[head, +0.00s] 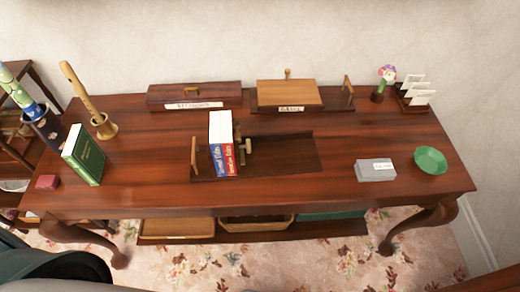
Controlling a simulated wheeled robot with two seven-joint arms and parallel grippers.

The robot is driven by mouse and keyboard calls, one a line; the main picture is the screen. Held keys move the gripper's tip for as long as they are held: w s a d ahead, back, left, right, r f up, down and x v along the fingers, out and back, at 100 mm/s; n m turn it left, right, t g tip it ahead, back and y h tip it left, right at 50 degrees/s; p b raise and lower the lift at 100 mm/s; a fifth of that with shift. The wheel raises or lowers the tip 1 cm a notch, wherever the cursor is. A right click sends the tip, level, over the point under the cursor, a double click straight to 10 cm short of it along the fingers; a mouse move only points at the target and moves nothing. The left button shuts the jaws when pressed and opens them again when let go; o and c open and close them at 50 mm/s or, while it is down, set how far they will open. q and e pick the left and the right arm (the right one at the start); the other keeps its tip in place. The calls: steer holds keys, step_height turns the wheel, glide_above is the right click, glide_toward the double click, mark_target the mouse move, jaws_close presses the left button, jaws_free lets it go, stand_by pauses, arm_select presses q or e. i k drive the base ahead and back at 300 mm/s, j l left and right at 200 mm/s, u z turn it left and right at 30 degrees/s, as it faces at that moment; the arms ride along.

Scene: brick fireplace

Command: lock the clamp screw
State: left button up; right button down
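A dark wooden book rack (290,158) lies near the middle of the desk, with an upright end panel (193,157) at its left. Two books stand in it side by side, a blue one (216,150) and a red one (229,155), with white page edges up. Against their right side is a small clamp piece with a pale brass-coloured screw (246,147). It is too small to tell whether the screw is tight. The rack to its right is empty. Neither gripper is in view.
A grey box (375,170) and a green bowl (431,160) sit on the desk (330,200) at right. The front middle is clear.

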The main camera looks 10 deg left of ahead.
mark_target(248, 147)
steer(key=k+l, duration=0.1)
steer(key=l, duration=1.05)
steer(key=k+l+u, duration=0.1)
steer(key=l, duration=0.45)
steer(key=k+l, duration=0.15)
steer(key=l, duration=0.4)
